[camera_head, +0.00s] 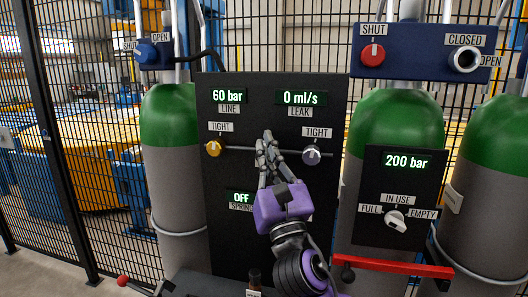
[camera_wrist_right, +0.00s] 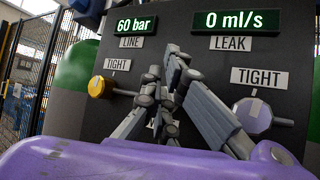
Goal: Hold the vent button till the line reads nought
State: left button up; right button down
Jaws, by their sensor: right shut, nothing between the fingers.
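A dark panel (camera_head: 230,175) carries a green line display (camera_head: 228,96) reading 60 bar and a leak display (camera_head: 299,97) reading 0 ml/s. Both readings also show in the wrist view, the line display (camera_wrist_right: 137,24) at upper left. My right gripper (camera_head: 267,142) is shut and empty in front of the panel, between the yellow knob (camera_head: 213,149) and the grey-purple knob (camera_head: 311,154). Its fingers cover the panel's middle. I cannot make out the vent button; a label behind the fingers is mostly hidden. Whether the fingertips touch the panel is unclear. My left gripper is out of view.
Green-topped cylinders stand left (camera_head: 175,150) and right (camera_head: 395,120) of the panel. A blue block (camera_head: 420,50) holds a red knob labelled SHUT. Black mesh fencing stands behind.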

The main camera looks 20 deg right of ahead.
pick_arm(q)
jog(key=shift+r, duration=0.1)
pick_arm(e)
jog(key=shift+w+d, duration=0.3)
jog(key=shift+w, duration=0.05)
dwell(2.3)
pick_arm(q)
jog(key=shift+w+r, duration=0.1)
pick_arm(e)
jog(key=shift+s+a, duration=0.1)
dwell(0.6)
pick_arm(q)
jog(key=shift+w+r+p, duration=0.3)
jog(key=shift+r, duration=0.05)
pick_arm(e)
jog(key=shift+s+a, duration=0.45)
jog(key=shift+s, duration=0.2)
jog(key=shift+s+a, duration=0.1)
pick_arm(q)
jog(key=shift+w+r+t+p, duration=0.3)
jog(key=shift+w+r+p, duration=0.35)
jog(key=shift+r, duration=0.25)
pick_arm(e)
jog(key=shift+s+a, duration=0.7)
jog(key=shift+s, duration=0.3)
jog(key=shift+s+a, duration=0.65)
jog(key=shift+s, duration=0.35)
